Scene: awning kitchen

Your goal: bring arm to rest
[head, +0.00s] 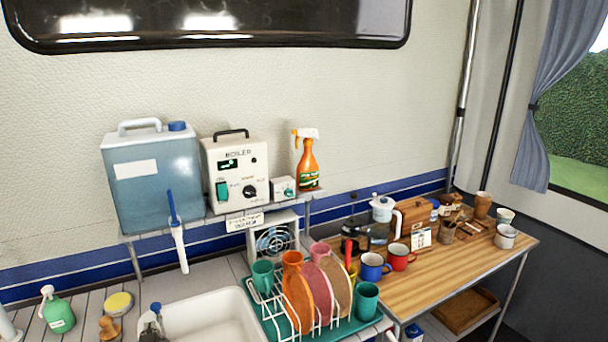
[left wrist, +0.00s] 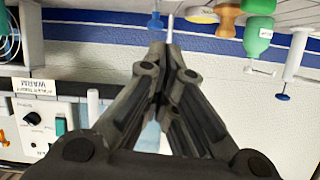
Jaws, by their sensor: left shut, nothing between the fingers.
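My left gripper (left wrist: 158,52) fills the middle of the left wrist view, where the scene appears upside down. Its two dark fingers are drawn together at the tips, with nothing between them. The water container is partly hidden behind the fingers in that view. In the head view, a small dark piece at the bottom edge near the sink may belong to this gripper, but too little shows to be sure. My right gripper is in neither view.
A blue water container (head: 155,180), a boiler (head: 238,160) and an orange spray bottle (head: 307,165) stand on a raised shelf. Below are a white sink (head: 212,318), a green soap bottle (head: 58,312) and a dish rack (head: 268,318). A wooden table (head: 440,290) holds mugs at the right.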

